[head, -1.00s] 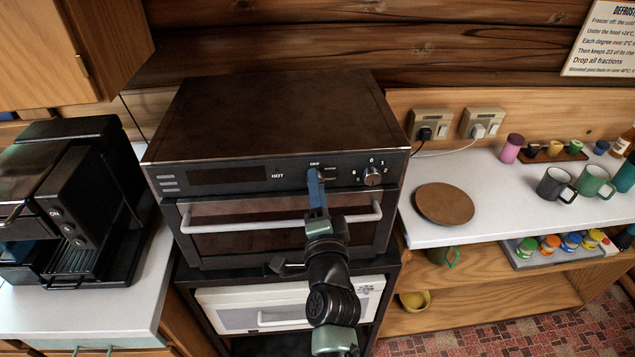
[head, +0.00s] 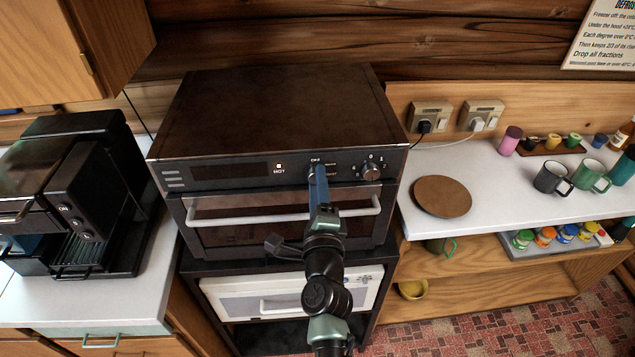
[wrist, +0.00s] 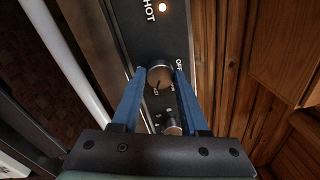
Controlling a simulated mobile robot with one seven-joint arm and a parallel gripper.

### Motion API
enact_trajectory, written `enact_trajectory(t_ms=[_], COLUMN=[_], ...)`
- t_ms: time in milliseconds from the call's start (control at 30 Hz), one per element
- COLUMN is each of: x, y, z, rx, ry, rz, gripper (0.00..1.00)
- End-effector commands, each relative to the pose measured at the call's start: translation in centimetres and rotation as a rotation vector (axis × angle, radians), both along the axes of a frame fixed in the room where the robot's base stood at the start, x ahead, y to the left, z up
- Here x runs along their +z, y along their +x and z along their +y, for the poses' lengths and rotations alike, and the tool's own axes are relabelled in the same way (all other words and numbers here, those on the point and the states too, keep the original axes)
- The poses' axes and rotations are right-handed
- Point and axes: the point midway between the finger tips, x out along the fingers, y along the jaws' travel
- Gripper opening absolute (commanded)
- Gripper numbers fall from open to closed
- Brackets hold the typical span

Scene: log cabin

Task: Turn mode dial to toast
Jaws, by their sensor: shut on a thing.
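The mode dial (wrist: 160,76) is a round metallic knob on the toaster oven's dark front panel (wrist: 135,30). Its label OFF shows beside it, and its other labels are too small or blurred to read. My gripper (wrist: 158,74) has its two blue fingers on opposite sides of the dial and is shut on it. In the head view my gripper (head: 317,172) reaches the panel and hides the dial. The toaster oven (head: 275,110) stands with its door shut.
A second knob (head: 371,171) sits to the right on the panel. A white appliance (head: 235,297) is underneath. A coffee machine (head: 75,195) stands left. A brown round board (head: 442,196) and mugs are on the right counter.

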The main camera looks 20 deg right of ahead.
Motion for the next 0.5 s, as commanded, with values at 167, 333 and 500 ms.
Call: enact_trajectory(t_ms=[167, 333, 500], x=[-0.1, -0.09, -0.08], y=[-0.02, -0.02, -0.02], z=[-0.01, 0.0, 0.0], rx=[0.0, 0.0, 0.0], ry=[0.006, 0.005, 0.005], rz=[-0.001, 0.0, 0.0], gripper=[0.0, 0.0, 0.62])
